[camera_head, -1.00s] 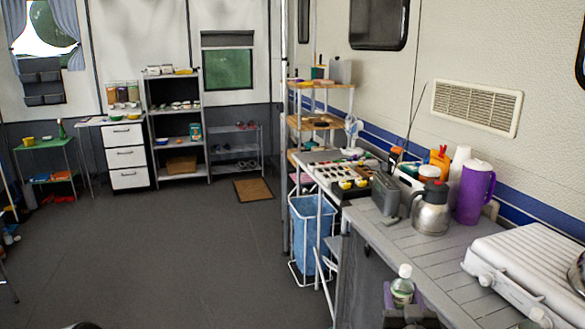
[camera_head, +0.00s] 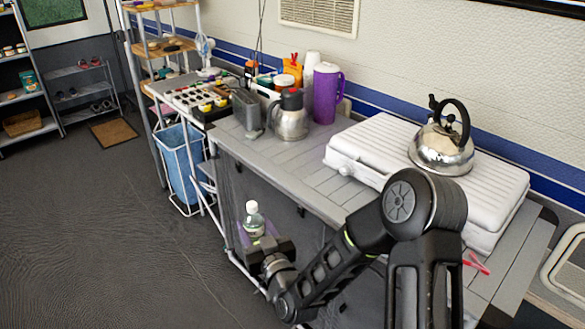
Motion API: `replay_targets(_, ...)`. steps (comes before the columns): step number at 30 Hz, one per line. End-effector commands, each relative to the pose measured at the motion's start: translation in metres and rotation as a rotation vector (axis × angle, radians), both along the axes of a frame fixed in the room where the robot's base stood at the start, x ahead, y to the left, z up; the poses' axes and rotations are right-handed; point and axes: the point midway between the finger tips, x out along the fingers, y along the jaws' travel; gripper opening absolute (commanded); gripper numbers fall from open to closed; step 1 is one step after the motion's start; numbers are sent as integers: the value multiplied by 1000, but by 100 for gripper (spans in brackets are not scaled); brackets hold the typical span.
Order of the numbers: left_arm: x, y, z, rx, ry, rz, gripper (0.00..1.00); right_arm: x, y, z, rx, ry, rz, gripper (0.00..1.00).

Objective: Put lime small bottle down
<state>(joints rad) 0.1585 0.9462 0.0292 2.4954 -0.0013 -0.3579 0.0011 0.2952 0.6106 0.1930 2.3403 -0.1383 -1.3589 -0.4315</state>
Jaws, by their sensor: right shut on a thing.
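The small bottle (camera_head: 254,218) is clear with a white cap and a pale green label. It is upright in my right gripper (camera_head: 262,243), which is shut on it. The gripper hides the bottle's lower part. Gripper and bottle are in front of the grey slatted counter (camera_head: 282,165), off its front edge, not over the top. My right arm comes in from the lower right. My left gripper is not in view.
A white closed case (camera_head: 370,145) with a steel kettle (camera_head: 443,145) fills the counter's right. A steel jug (camera_head: 290,118), purple pitcher (camera_head: 326,93) and grey box (camera_head: 246,110) stand at its back left. The slats in front of them are bare. A blue bin (camera_head: 182,160) stands left.

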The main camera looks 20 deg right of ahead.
Motion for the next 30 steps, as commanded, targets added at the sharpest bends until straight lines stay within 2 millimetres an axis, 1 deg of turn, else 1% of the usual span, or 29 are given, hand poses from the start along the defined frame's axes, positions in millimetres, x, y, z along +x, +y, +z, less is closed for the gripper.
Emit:
replay_targets(2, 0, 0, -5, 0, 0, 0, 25, 0, -4, -5, 0, -1, -7, 6)
replay_targets(4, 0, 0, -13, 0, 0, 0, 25, 1, -12, -8, -1, -2, -21, 6)
replay_targets(6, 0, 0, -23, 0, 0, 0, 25, 3, -25, -6, -2, -6, -44, 6)
replay_targets(8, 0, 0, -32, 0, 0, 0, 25, 8, -40, 0, -3, -10, -74, 6)
replay_targets(11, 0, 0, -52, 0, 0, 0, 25, 17, -77, 12, -3, -12, -155, 6)
replay_targets(12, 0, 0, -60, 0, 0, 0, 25, 21, -96, 18, -3, -13, -196, 6)
replay_targets(14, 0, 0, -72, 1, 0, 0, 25, 25, -125, 28, -3, -14, -261, 6)
replay_targets(15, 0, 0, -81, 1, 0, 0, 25, 28, -147, 34, -2, -13, -309, 6)
replay_targets(17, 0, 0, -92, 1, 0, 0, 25, 30, -178, 46, -1, -13, -380, 6)
replay_targets(18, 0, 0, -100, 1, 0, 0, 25, 30, -198, 54, 0, -12, -424, 6)
replay_targets(21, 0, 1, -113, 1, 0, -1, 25, 28, -240, 76, 0, -11, -519, 6)
replay_targets(22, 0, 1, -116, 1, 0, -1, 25, 27, -250, 81, 2, -10, -541, 6)
replay_targets(24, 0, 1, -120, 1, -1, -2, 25, 25, -268, 94, 1, -8, -581, 6)
replay_targets(27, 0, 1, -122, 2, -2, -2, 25, 24, -285, 107, 1, -5, -615, 6)
replay_targets(28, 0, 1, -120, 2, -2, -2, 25, 26, -288, 111, 2, -3, -618, 6)
replay_targets(30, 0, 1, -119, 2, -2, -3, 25, 31, -288, 102, 0, 3, -610, 6)
